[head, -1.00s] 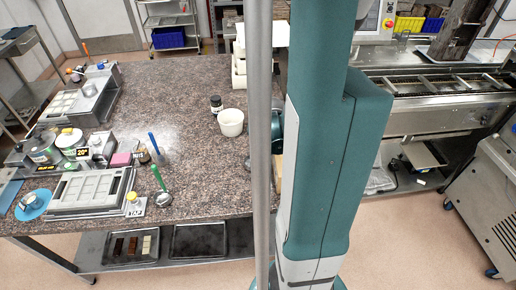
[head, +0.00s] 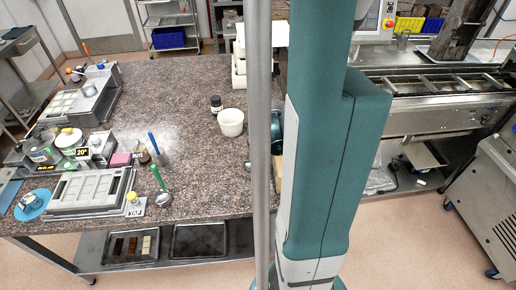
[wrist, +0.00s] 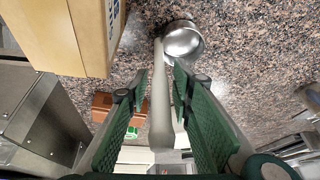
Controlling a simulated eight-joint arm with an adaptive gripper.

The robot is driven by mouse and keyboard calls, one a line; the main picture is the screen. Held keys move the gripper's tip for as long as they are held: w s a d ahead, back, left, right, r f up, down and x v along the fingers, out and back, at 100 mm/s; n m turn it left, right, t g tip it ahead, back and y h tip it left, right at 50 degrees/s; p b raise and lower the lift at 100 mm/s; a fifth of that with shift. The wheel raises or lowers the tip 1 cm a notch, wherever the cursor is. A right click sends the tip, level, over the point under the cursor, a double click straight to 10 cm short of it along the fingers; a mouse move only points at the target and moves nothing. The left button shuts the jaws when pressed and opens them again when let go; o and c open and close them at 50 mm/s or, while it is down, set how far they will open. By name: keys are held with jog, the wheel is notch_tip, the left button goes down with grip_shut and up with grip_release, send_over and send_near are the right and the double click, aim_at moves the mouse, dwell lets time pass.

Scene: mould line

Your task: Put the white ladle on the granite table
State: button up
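The white ladle (wrist: 161,100) shows in the wrist view. Its steel bowl (wrist: 183,40) is at the top, against the speckled granite table (wrist: 235,60), and appears to rest on it. Its pale handle runs from the bowl toward the camera, between my fingers. My gripper (wrist: 162,72) has its green pads apart, with a narrow gap on each side of the handle. In the head view the granite table (head: 190,100) is plain to see, but my arm hides my gripper and the white ladle.
A tan box (wrist: 60,35) stands left of the ladle in the wrist view. On the table in the head view are a white pot (head: 231,122), a dark jar (head: 216,104), a green-handled ladle (head: 160,182) and a mould (head: 90,190). The table's middle is clear.

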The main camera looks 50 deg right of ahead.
jog(key=shift+r, duration=0.25)
jog(key=p+v, duration=0.2)
jog(key=v, duration=0.9)
jog(key=shift+r, duration=0.4)
dwell(0.3)
jog(key=shift+s+a, duration=0.15)
jog(key=shift+a, duration=0.1)
dwell(0.5)
jog(key=w+a+r+n+t, duration=0.1)
jog(key=a+r, duration=0.3)
jog(key=a, duration=0.8)
jog(key=w+a+r+n+t+y, duration=0.1)
jog(key=a+r+n, duration=0.2)
jog(key=a, duration=0.9)
jog(key=w+a+r+n+t+y, duration=0.1)
jog(key=a+r+n, duration=0.2)
jog(key=a, duration=0.9)
notch_tip(320, 180, up, 4)
jog(key=shift+w+a+f, duration=0.15)
jog(key=shift+w+a, duration=0.05)
jog(key=shift+a, duration=0.2)
jog(key=shift+o, duration=0.2)
